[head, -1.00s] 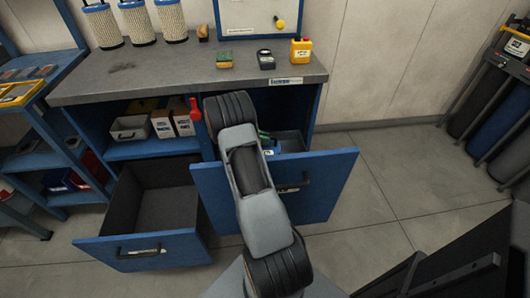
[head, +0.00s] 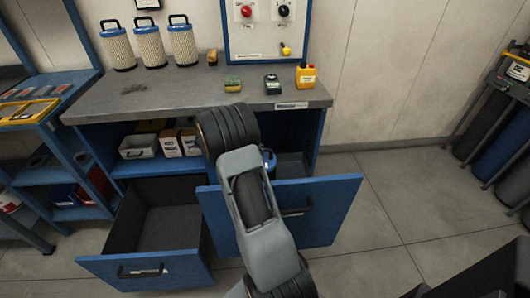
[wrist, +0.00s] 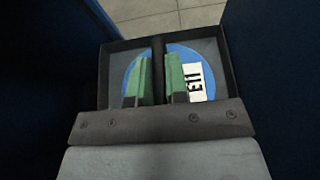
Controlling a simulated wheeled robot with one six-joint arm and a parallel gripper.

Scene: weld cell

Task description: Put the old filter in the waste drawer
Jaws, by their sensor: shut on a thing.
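The old filter (wrist: 186,52) shows in the wrist view as a round blue top with a white label and a dark bar handle. My gripper (wrist: 160,75), with green fingers, is shut on that handle. In the head view my arm hides most of the filter; a bit of its blue top (head: 269,158) shows just behind the right drawer's front. The right drawer (head: 325,205) and the left drawer (head: 180,267) both stand open. The left one looks empty inside. Their labels are too small to read, and the filter's height over the right drawer is unclear.
Three pale filters with blue caps (head: 150,45) stand on the bench (head: 190,82). Boxes (head: 172,143) fill the shelf below. Dark cylinders (head: 490,120) stand far right. Floor right of the drawers is clear.

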